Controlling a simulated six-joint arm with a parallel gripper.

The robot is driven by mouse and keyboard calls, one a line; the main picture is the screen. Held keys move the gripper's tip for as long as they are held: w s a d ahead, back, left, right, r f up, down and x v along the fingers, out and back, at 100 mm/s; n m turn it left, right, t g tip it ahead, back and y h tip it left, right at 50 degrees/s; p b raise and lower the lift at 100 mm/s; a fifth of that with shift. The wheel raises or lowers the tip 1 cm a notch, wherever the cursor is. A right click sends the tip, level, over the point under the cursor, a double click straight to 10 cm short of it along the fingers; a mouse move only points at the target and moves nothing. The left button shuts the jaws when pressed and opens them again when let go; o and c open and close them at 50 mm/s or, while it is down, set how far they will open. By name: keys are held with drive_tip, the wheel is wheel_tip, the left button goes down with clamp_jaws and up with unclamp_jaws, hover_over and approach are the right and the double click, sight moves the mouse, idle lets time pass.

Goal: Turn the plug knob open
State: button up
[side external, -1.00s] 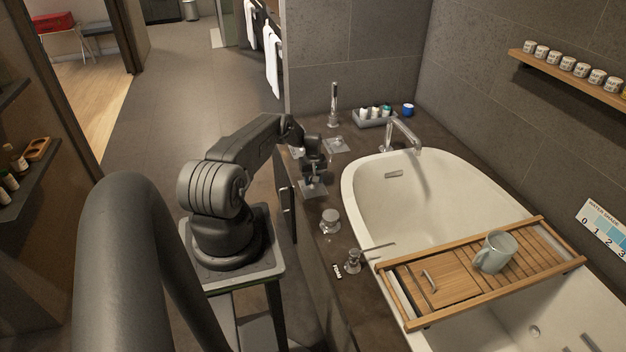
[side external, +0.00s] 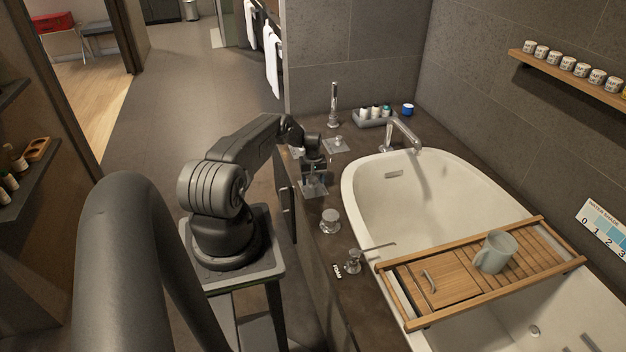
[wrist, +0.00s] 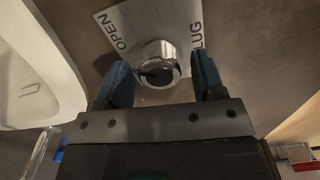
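The plug knob (wrist: 160,60) is a round chrome knob on a square metal plate (wrist: 135,22) marked OPEN and, partly legible, PLUG. In the wrist view a dark pointer-like mark shows on its face. My gripper (wrist: 160,72) is open, with one blue-grey fingertip on each side of the knob and a visible gap at both sides. In the side view my gripper (side external: 314,168) hangs over the plate (side external: 313,190) on the tub's dark ledge, and the knob is mostly hidden by it.
A white bathtub (side external: 357,172) lies right of the ledge. A second chrome knob (side external: 330,220), a lever tap (side external: 353,262), another plate with a knob (side external: 336,144) and a hand shower (side external: 334,105) stand on the ledge. A wooden tray (side external: 450,290) with a mug (side external: 495,252) spans the tub.

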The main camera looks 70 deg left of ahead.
drive_tip(key=shift+o, duration=0.2)
drive_tip(key=shift+r, duration=0.15)
wheel_tip(320, 180, up, 14)
drive_tip(key=shift+f, duration=0.2)
idle(0.6)
drive_tip(key=w+d+r+m+y, duration=0.1)
drive_tip(key=w+d+r+m, duration=0.1)
drive_tip(key=w+d+r, duration=0.45)
drive_tip(key=w+d+r+m, duration=0.2)
drive_tip(key=d+r, duration=0.1)
drive_tip(key=r, duration=0.6)
drive_tip(key=w+d+r+m+t, duration=0.2)
drive_tip(key=d+r+m, duration=0.2)
drive_tip(key=d+r, duration=1.2)
drive_tip(key=s+d+r+m+t, duration=0.1)
drive_tip(key=s+d+r+m, duration=0.2)
drive_tip(key=d, duration=0.5)
drive_tip(key=s+d+r+m+t, duration=0.1)
drive_tip(key=s+d+r, duration=0.2)
drive_tip(key=s+d, duration=0.35)
drive_tip(key=s+d+m+t+h, duration=0.1)
drive_tip(key=s+d+m, duration=0.3)
drive_tip(key=s+d, duration=0.8)
drive_tip(key=shift+s+d+f+m+t, duration=0.15)
drive_tip(key=shift+d+m+t, duration=0.1)
drive_tip(key=shift+m+t, duration=0.05)
